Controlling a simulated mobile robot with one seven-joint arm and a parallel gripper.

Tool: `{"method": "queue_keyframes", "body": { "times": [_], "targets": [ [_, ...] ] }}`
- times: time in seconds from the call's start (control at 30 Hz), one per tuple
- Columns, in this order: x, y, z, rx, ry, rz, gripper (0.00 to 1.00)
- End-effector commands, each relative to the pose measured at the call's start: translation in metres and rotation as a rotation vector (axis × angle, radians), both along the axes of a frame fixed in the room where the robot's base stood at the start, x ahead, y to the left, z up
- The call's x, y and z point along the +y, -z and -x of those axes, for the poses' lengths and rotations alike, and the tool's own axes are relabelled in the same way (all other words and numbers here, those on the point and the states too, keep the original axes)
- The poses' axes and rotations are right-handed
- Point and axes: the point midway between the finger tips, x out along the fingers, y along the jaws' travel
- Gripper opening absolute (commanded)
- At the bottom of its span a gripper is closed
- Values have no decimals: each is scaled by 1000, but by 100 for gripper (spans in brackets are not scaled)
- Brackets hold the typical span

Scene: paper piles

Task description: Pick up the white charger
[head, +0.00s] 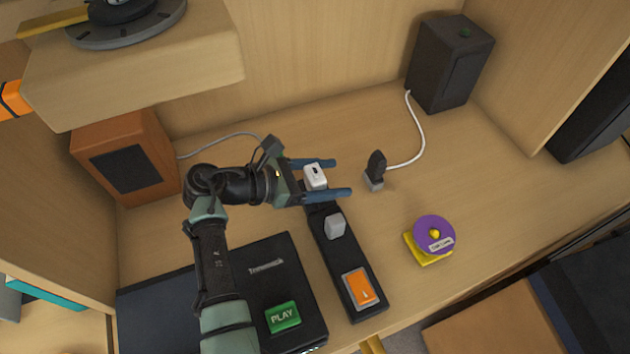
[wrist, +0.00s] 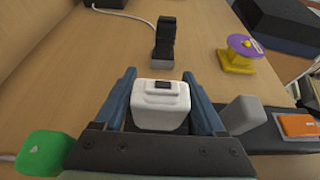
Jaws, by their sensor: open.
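The white charger (head: 315,176) is a small white block with a dark slot on it. In the head view it is at the far end of the black power strip (head: 336,262). It also shows in the wrist view (wrist: 160,105), close in front of the camera. My gripper (head: 342,177) is open, with one blue finger on each side of the charger. In the wrist view the fingers flank it; whether they touch it I cannot tell. The charger's underside is hidden.
A grey plug (head: 335,227) and an orange switch (head: 359,288) are on the strip. A black plug (head: 376,170) stands to the right, and a purple and yellow object (head: 434,236) beyond. Speakers (head: 450,62) and (head: 126,158) stand at the back. A dark box with a green PLAY button (head: 283,316) lies at front left.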

Motion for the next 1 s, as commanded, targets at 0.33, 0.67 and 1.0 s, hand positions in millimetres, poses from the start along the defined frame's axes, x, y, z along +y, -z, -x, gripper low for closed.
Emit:
{"method": "queue_keyframes", "body": {
  "times": [0.33, 0.67, 1.0],
  "targets": [
    [0, 0, 0, -1, 0, 0, 38],
    [1, -1, 0, -1, 0, 0, 0],
    [1, -17, -1, -5, 1, 0, 0]
  ]
}}
